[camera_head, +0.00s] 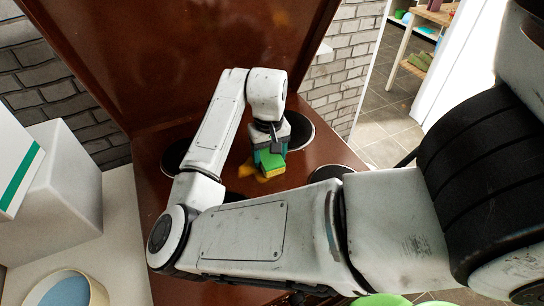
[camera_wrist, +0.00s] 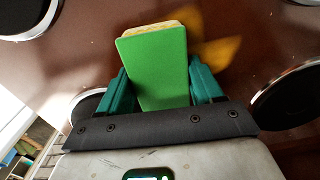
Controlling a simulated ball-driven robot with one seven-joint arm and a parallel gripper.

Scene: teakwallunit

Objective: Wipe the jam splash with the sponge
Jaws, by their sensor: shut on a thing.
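The sponge (camera_wrist: 155,70) has a green face and a yellow body. It also shows in the head view (camera_head: 271,161). My gripper (camera_wrist: 152,88) is shut on it, with a teal finger on each side; in the head view my gripper (camera_head: 268,150) is over the brown top. The jam splash (camera_wrist: 217,50) is an orange-yellow smear just right of and beyond the sponge in the wrist view. In the head view, orange smear (camera_head: 246,171) shows beside the sponge. The sponge hides part of the splash, and I cannot tell whether it touches the surface.
The brown top (camera_head: 225,190) carries several round dark plates with pale rims, one (camera_head: 299,132) right behind the gripper. A brown upright panel (camera_head: 190,60) stands at the back. At left are a white box (camera_head: 65,170) and a bowl with blue inside (camera_head: 68,292).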

